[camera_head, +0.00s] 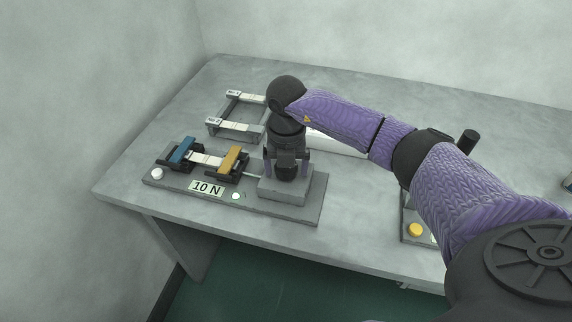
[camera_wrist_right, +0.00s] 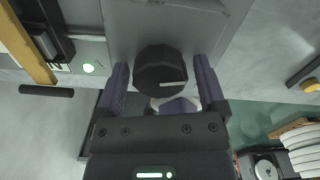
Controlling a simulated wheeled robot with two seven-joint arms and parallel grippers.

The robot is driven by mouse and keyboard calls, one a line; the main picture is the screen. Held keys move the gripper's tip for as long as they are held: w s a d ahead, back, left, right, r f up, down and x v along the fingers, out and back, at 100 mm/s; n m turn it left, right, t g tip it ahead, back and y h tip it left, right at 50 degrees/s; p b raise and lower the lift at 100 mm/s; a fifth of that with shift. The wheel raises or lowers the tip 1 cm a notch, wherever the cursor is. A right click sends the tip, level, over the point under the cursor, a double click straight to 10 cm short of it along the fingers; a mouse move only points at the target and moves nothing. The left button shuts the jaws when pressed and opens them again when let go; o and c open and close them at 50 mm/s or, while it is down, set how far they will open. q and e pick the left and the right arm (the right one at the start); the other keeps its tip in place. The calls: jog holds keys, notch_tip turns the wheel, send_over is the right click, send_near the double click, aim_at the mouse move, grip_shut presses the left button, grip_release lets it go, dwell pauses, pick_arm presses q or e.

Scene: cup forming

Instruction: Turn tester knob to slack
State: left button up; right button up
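The tester (camera_head: 295,212) is a grey base plate near the table's front left, with a "10 N" label (camera_head: 207,188). On it, a blue clamp (camera_head: 182,151) and a yellow clamp (camera_head: 230,159) have a pale strip (camera_head: 206,159) between them. The black tester knob (camera_wrist_right: 160,66) has a white mark on its lower right in the right wrist view. My right gripper (camera_head: 287,172) points down over the knob's grey block. In the right wrist view its purple fingers (camera_wrist_right: 163,82) stand open on either side of the knob, with visible gaps. My left gripper is out of view.
A grey rack (camera_head: 240,113) with labelled pale strips stands behind the tester. A yellow button (camera_head: 415,230) sits on another plate to the right. The table between is clear.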

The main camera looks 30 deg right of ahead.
jog(key=c, duration=1)
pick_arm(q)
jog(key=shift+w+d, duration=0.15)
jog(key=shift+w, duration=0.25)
